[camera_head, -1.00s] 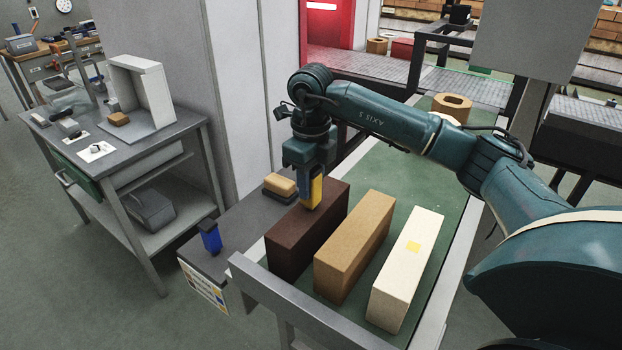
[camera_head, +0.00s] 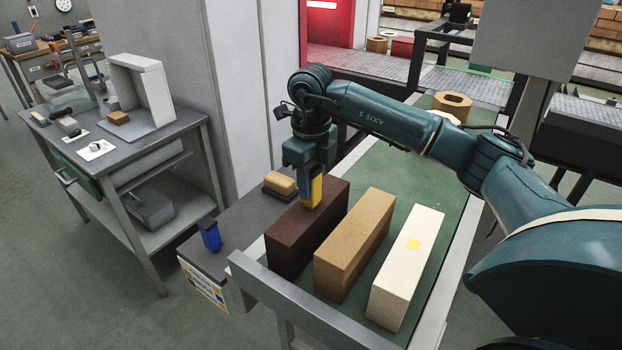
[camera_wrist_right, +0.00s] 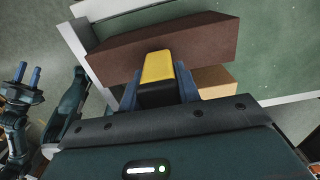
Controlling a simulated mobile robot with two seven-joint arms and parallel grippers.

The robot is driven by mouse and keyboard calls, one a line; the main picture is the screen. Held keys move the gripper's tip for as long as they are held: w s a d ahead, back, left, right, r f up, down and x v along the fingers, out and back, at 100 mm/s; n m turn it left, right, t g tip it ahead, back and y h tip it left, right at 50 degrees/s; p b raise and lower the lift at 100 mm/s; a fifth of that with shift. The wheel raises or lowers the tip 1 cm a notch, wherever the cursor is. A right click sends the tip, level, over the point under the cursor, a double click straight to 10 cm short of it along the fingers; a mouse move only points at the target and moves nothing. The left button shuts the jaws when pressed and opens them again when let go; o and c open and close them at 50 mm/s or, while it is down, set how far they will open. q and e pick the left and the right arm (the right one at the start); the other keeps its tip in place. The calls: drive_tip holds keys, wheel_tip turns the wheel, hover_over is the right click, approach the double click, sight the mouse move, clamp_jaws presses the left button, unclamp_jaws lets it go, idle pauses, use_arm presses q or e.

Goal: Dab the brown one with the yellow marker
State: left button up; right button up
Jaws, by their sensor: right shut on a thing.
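My right gripper (camera_head: 311,178) is shut on the yellow marker (camera_head: 316,191), which has a dark part beside the yellow. It holds the marker upright over the top of the dark brown brick (camera_head: 292,250); I cannot tell whether the tip touches. The right wrist view shows the marker (camera_wrist_right: 158,68) between the blue fingers, in front of the brown brick (camera_wrist_right: 205,42). The marker hides part of the brick's top, and no yellow patch shows on the rest. My left gripper (camera_wrist_right: 29,76) shows at the left of the wrist view, empty, its two blue fingers apart.
A tan brick (camera_head: 345,260) and a cream brick (camera_head: 395,290) with a yellow patch stand to the right on the green belt (camera_head: 440,185). A blue marker (camera_head: 211,236) stands on the grey ledge at left, near a tan-topped pad (camera_head: 280,184). A metal rail (camera_head: 300,309) borders the front.

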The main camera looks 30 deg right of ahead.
idle(0.4)
drive_tip(key=shift+r+p, duration=2.55)
drive_tip(key=shift+r, duration=0.95)
drive_tip(key=shift+a+f, duration=0.1)
